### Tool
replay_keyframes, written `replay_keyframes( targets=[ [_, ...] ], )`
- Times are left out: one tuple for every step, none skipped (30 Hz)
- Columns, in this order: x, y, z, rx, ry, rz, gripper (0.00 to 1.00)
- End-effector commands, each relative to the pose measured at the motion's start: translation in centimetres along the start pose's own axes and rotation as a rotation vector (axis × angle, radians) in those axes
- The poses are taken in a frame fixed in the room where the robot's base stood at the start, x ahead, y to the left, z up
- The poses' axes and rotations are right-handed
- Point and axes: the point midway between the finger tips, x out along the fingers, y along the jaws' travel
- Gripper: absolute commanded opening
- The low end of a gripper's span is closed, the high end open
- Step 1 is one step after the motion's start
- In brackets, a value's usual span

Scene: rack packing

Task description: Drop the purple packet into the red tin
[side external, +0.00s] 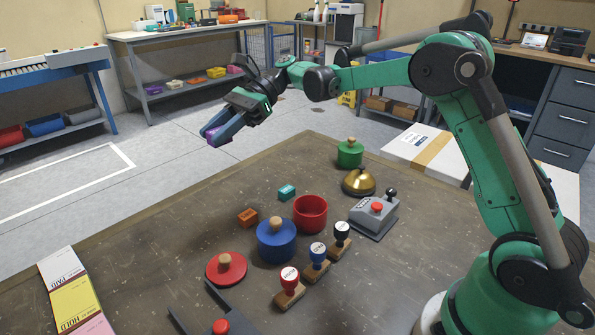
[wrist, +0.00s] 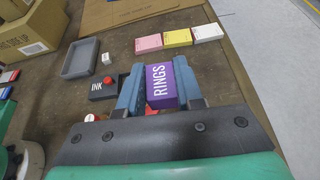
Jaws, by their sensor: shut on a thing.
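My gripper (side external: 221,128) is shut on the purple packet (side external: 212,132), held high above the far left of the table. In the wrist view the purple packet (wrist: 160,88) lies between the two blue fingers, its white RINGS label facing the camera. The red tin (side external: 311,216) stands open on the table, lower and to the right of my gripper in the side view. Its inside bottom is hidden. A red lid (side external: 226,269) with a wooden knob lies apart, nearer the camera. The red tin does not show in the wrist view.
A lidded blue tin (side external: 276,244) stands beside the red tin; a lidded green tin (side external: 350,155) is farther back. Orange (side external: 247,217) and teal (side external: 287,192) packets, a brass bell (side external: 358,183), a grey device (side external: 374,216) and several stamps (side external: 316,264) surround it. The table's left is mostly clear.

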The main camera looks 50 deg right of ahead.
Motion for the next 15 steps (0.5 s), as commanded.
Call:
replay_keyframes(
  targets=[
    [-0.5,0.1,-0.3,0.009,0.0,-0.021,0.0],
    [-1.0,0.2,-0.6,0.017,0.001,-0.041,0.0],
    [-1.8,0.4,-1.2,0.033,0.001,-0.079,0.0],
    [-2.5,0.6,-1.8,0.048,0.002,-0.115,0.0],
    [-3.3,0.9,-2.4,0.065,0.002,-0.155,0.0],
    [-4.5,1.5,-3.2,0.09,0.003,-0.217,0.0],
    [-5.4,2.0,-4.0,0.11,0.003,-0.266,0.0],
    [-6.3,2.6,-4.6,0.132,0.004,-0.316,0.0],
    [-7.3,3.4,-5.5,0.159,0.004,-0.382,0.0],
    [-8.1,4.1,-6.1,0.178,0.004,-0.43,0.0],
    [-8.7,4.8,-6.7,0.197,0.003,-0.474,0.0],
    [-9.4,5.7,-7.4,0.221,0.003,-0.531,0.0],
    [-9.9,6.3,-7.8,0.236,0.002,-0.568,0.0],
    [-10.2,6.9,-8.2,0.25,0.002,-0.603,0.0],
    [-10.6,7.6,-8.6,0.265,0.001,-0.64,0.0]
  ],
)
